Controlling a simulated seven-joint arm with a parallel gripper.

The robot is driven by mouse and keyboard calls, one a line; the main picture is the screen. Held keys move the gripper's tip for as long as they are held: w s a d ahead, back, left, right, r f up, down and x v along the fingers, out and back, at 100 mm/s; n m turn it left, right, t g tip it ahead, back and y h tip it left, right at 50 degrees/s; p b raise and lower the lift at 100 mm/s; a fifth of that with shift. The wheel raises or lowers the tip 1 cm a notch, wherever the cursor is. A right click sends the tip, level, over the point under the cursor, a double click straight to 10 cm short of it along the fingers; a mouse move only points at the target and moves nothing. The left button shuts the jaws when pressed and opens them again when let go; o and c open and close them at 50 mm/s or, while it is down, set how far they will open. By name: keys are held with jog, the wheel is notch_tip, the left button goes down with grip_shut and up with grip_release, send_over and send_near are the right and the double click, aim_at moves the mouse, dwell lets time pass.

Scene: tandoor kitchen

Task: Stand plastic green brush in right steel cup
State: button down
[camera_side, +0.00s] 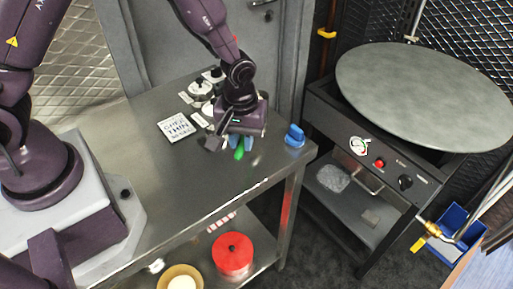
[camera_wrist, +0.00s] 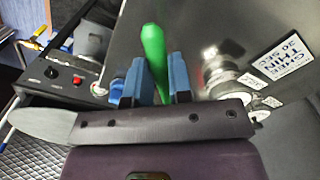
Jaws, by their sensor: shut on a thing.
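The green brush (camera_wrist: 153,55) is between the two blue fingers of my gripper (camera_wrist: 155,85) in the wrist view, its rounded green end pointing away from the wrist. In the side view the green brush (camera_side: 239,153) shows just below my gripper (camera_side: 238,143), low over the steel table; whether it touches the table I cannot tell. Several small steel cups stand behind and left of my gripper: one at the back (camera_side: 213,74), one in front of it (camera_side: 199,90) and one partly hidden by my gripper (camera_side: 208,108). The cups also show right of the fingers in the wrist view (camera_wrist: 222,82).
A blue object (camera_side: 294,136) stands at the table's right corner. A white printed card (camera_side: 176,127) lies left of the cups, with small labels near them. A large round griddle (camera_side: 425,95) stands right of the table. The table's front is clear.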

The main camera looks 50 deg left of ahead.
jog(key=s+a+r, duration=0.2)
jog(key=s+r, duration=0.3)
jog(key=s, duration=0.4)
jog(key=w+r+n+t+h, duration=0.2)
jog(key=w+r+n+h, duration=0.1)
jog(key=w+n+h, duration=0.8)
jog(key=w+a+r+n+t+h, duration=0.35)
jog(key=w+a+r+t, duration=0.5)
jog(key=a, duration=0.35)
notch_tip(320, 180, down, 10)
jog(key=shift+w+d+t+h, duration=0.25)
jog(key=shift+w+t+h, duration=0.1)
jog(key=shift+t, duration=0.1)
jog(key=shift+f, duration=0.1)
